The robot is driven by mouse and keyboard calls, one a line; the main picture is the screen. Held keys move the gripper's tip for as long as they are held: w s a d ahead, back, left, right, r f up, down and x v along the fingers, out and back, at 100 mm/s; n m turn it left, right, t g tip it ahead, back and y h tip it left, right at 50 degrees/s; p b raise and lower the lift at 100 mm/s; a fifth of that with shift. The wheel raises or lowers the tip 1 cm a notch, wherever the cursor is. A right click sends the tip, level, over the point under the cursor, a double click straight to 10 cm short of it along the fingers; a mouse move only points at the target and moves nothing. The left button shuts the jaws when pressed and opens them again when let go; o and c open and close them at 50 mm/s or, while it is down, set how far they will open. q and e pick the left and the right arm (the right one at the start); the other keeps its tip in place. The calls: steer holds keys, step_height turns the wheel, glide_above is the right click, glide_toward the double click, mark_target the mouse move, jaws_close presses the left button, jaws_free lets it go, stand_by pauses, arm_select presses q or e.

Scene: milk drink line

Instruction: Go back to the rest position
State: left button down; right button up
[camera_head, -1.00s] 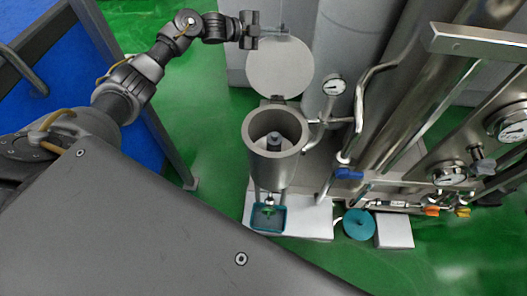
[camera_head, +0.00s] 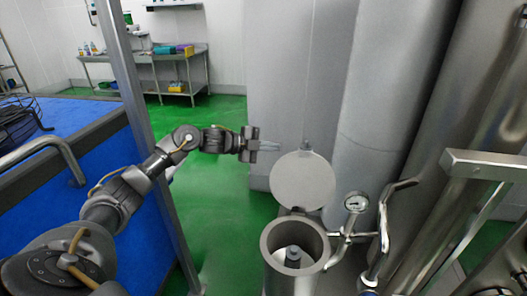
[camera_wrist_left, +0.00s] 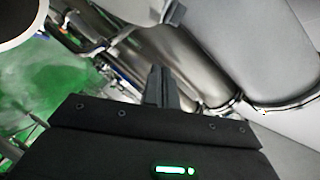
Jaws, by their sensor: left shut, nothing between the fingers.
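My left arm comes in from the left in the head view and reaches out to the right. My left gripper (camera_head: 270,146) is shut and empty, in the air left of and above the open round lid of the steel vessel. In the left wrist view the fingers of this gripper (camera_wrist_left: 166,80) are together with nothing between them. My right gripper is not in either view.
The steel vessel (camera_head: 272,240) stands open, its round lid (camera_head: 303,182) raised behind it. A pressure gauge (camera_head: 355,203) and pipes stand to its right. A metal post (camera_head: 150,130) and blue-sided tank are at left. A table (camera_head: 185,55) stands far back. Green floor lies between.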

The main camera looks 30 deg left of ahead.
arm_select(q)
steer(key=v, duration=0.2)
steer(key=shift+s+a+r, duration=0.1)
steer(key=shift+s+r, duration=0.15)
steer(key=shift+w+f, duration=0.1)
